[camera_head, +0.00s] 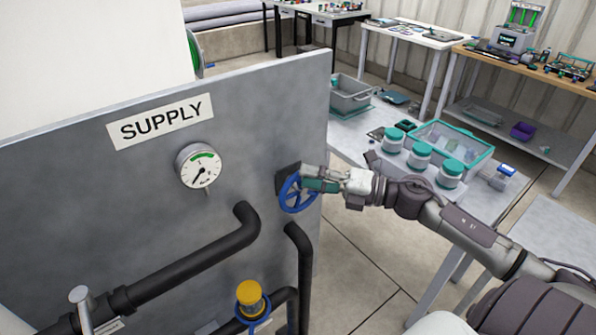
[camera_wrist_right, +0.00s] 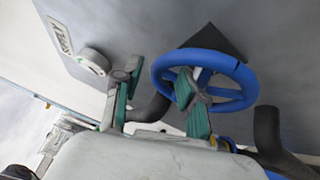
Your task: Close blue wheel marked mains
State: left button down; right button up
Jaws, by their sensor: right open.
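The blue wheel (camera_head: 296,208) sits on the right edge of the grey panel (camera_head: 80,190), in front of a dark mount. No "mains" mark can be read near it. My right gripper (camera_head: 306,180) is at the wheel, reaching in from the right. In the right wrist view the wheel (camera_wrist_right: 243,72) is close in front of my open right gripper (camera_wrist_right: 155,88). One teal-padded finger overlaps the wheel's spokes near the hub, and the other is apart, outside the rim on the left. Whether a finger touches the wheel I cannot tell. My left gripper is not in view.
The panel carries a SUPPLY sign (camera_head: 160,121), a pressure gauge (camera_head: 199,165) and black pipes (camera_head: 190,263). A yellow-capped valve (camera_head: 249,293) stands below. A table with teal-lidded jars (camera_head: 420,155) and a clear tote (camera_head: 468,140) is behind my right arm.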

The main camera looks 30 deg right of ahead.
jog(key=shift+p+x, duration=0.35)
jog(key=shift+x, duration=1.25)
grip_shut()
jog(key=shift+d+f+m+t+b, duration=0.25)
jog(key=shift+m+t+b, duration=0.2)
jog(key=shift+b, duration=0.35)
jog(key=shift+d+r+m+y+b, duration=0.1)
jog(key=shift+d+m+y+b, duration=0.2)
jog(key=shift+m+b, duration=0.15)
jog(key=shift+d+r+m+t, duration=0.1)
jog(key=shift+r+m+t, duration=0.05)
jog(key=shift+m+t, duration=0.15)
jog(key=shift+r, duration=0.15)
